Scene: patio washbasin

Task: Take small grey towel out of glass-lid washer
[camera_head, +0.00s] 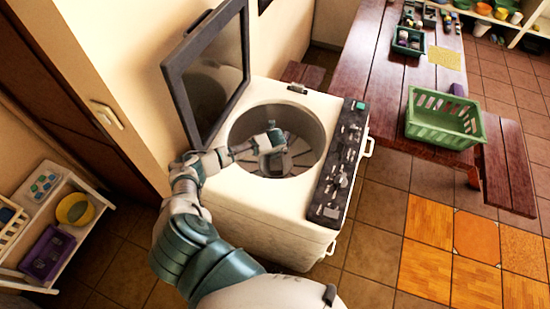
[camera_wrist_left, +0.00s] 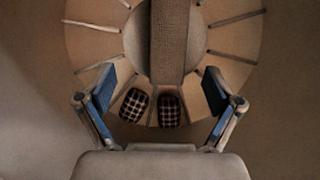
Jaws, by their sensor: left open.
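The washer (camera_head: 262,215) stands in front of me with its dark-framed glass lid (camera_head: 212,80) raised at the left and its round drum (camera_head: 240,128) open. My left gripper (camera_head: 276,143) reaches into the drum from the left. In the left wrist view its two blue-padded fingers (camera_wrist_left: 160,92) are apart, with nothing seen clamped. A long grey-brown strip with a woven-looking surface (camera_wrist_left: 168,42) lies over the round hub beyond the fingers; it looks like the grey towel, but I cannot be sure. My right gripper is out of view.
Two small dark checked items (camera_wrist_left: 133,105) lie low between the fingers. The drum wall and raised lid surround my left arm. The control panel (camera_head: 338,160) edges the washer's right. A wooden table (camera_head: 375,75) holds a green basket (camera_head: 445,135). A white shelf (camera_head: 75,235) stands left.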

